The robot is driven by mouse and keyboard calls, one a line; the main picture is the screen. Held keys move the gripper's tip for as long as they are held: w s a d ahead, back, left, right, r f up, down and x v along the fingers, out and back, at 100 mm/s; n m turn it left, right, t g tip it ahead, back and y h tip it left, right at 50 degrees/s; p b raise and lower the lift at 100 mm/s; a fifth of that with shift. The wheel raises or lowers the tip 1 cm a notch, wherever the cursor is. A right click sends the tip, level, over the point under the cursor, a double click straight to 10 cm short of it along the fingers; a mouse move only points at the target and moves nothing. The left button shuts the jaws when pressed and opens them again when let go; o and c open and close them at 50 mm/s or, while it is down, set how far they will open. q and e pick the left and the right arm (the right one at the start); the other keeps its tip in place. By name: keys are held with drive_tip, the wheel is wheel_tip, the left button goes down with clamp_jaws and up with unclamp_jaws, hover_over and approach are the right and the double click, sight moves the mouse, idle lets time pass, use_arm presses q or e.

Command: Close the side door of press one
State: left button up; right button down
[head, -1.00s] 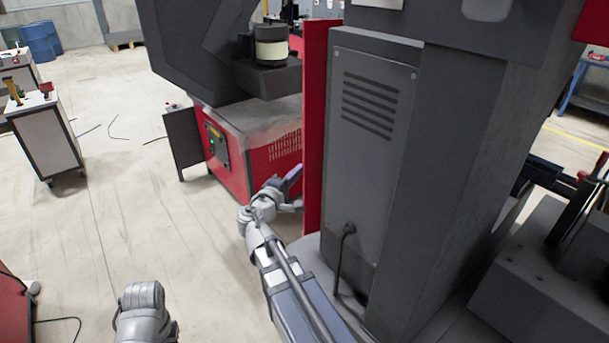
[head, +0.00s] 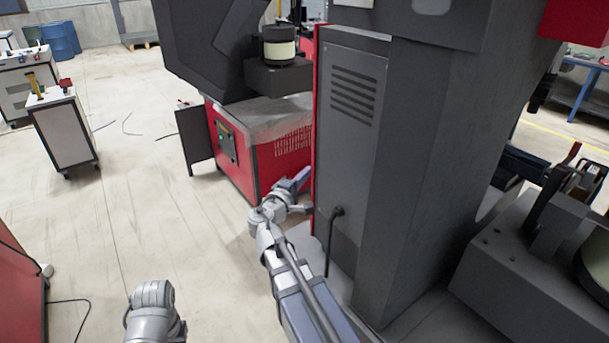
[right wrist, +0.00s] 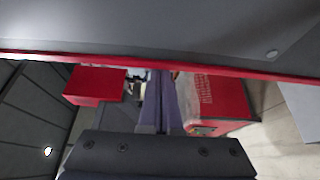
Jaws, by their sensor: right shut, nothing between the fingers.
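Press one is the tall dark grey machine (head: 415,150) right of centre in the head view. At its left edge stands an upright red-edged panel, the side door (head: 318,125), seen nearly edge-on. A vented grey panel (head: 350,150) lies directly right of it. I cannot tell whether a gap is left at the door. My right gripper (head: 302,188) is shut and empty, close to the red edge at its lower part; contact is unclear. In the right wrist view the shut fingers (right wrist: 160,85) point at the red edge (right wrist: 190,68) below a grey surface. My left gripper is out of view.
A red machine base (head: 265,150) stands behind my right gripper, with an open-looking dark flap (head: 195,138) at its left. A black cable (head: 332,235) hangs from the vented panel. A white cabinet (head: 64,130) stands at left.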

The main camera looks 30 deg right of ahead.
drive_tip(key=shift+s+d, duration=0.25)
drive_tip(key=shift+s, duration=0.2)
drive_tip(key=w, duration=0.5)
drive_tip(key=s+d+v, duration=0.1)
drive_tip(key=v, duration=0.9)
drive_tip(key=shift+s+a, duration=0.25)
drive_tip(key=shift+s, duration=0.15)
drive_tip(key=shift+f, duration=0.1)
drive_tip(key=s+a+f+m+g+y, duration=0.2)
drive_tip(key=s+a+f+g+y, duration=0.25)
drive_tip(key=a+f, duration=0.5)
drive_tip(key=s+a+f+m+g+y, duration=0.1)
drive_tip(key=s+a+f+g+y, duration=0.2)
drive_tip(key=s+a+f+y, duration=0.45)
drive_tip(key=s+a+f+g+y, duration=0.1)
drive_tip(key=s+a+f, duration=0.1)
drive_tip(key=a, duration=0.3)
drive_tip(key=s+a+f+g+y, duration=0.1)
drive_tip(key=s+a+f, duration=0.1)
drive_tip(key=a, duration=0.3)
drive_tip(key=shift+s+f, duration=0.35)
drive_tip(key=shift+s, duration=0.45)
